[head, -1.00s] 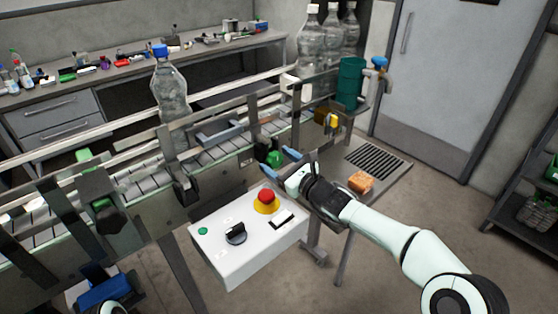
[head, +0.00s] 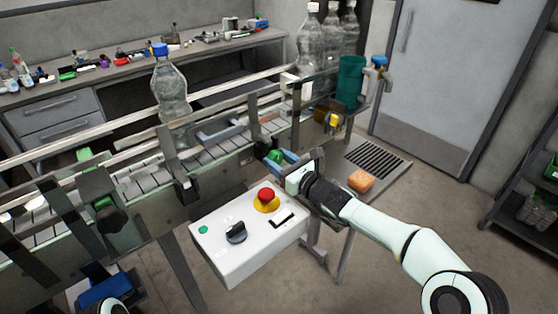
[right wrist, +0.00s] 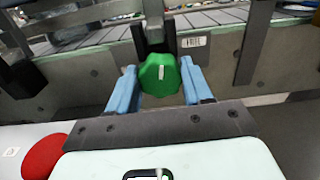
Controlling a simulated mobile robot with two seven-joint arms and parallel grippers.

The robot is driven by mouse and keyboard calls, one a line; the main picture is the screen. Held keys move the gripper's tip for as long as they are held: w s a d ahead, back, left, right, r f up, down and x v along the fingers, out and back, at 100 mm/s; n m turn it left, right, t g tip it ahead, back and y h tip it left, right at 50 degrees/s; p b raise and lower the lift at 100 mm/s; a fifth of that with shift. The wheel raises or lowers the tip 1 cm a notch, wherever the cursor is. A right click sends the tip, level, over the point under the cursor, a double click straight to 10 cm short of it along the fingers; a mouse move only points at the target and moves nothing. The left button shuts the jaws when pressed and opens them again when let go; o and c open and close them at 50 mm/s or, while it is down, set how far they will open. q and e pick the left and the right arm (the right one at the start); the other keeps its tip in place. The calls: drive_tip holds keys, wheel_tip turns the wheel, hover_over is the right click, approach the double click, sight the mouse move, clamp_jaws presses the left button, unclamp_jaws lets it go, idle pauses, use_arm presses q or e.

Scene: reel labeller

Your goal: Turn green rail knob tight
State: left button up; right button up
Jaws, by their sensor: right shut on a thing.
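The green rail knob (right wrist: 159,75) shows large in the right wrist view, between the two blue fingers of my right gripper (right wrist: 158,88). It has a lobed rim and a pale mark on its face. The right gripper is shut on the knob.
A control box (head: 245,240) with a red stop button (head: 266,195) stands just below my right gripper. A bottle (head: 169,88) with a blue cap stands on the conveyor. Another green knob (head: 103,202) is at the left. An orange sponge (head: 361,181) lies at the right.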

drive_tip(key=m, duration=0.3)
drive_tip(key=shift+m+p, duration=0.4)
drive_tip(key=m+p, duration=0.1)
drive_tip(key=m, duration=0.2)
drive_tip(key=shift+w+d+m, duration=0.1)
drive_tip(key=shift+m, duration=0.2)
drive_tip(key=m+p, duration=0.2)
drive_tip(key=m, duration=0.1)
drive_tip(key=shift+m, duration=0.3)
drive_tip(key=m+p, duration=0.2)
drive_tip(key=m, duration=0.1)
drive_tip(key=shift+w+d+m, duration=0.1)
drive_tip(key=shift+m, duration=0.2)
drive_tip(key=m+p, duration=0.4)
drive_tip(key=m, duration=0.3)
drive_tip(key=m+p, duration=0.1)
drive_tip(key=m, duration=0.1)
drive_tip(key=shift+f+m, duration=0.15)
drive_tip(key=shift+m, duration=0.25)
use_arm(q)
drive_tip(key=w+r+t, duration=0.1)
drive_tip(key=w+r, duration=0.8)
drive_tip(key=r, duration=0.4)
drive_tip(key=shift+w+r, duration=0.3)
drive_tip(key=shift+r, duration=0.1)
use_arm(e)
drive_tip(key=shift+f+m, duration=0.15)
drive_tip(key=shift+m, duration=0.85)
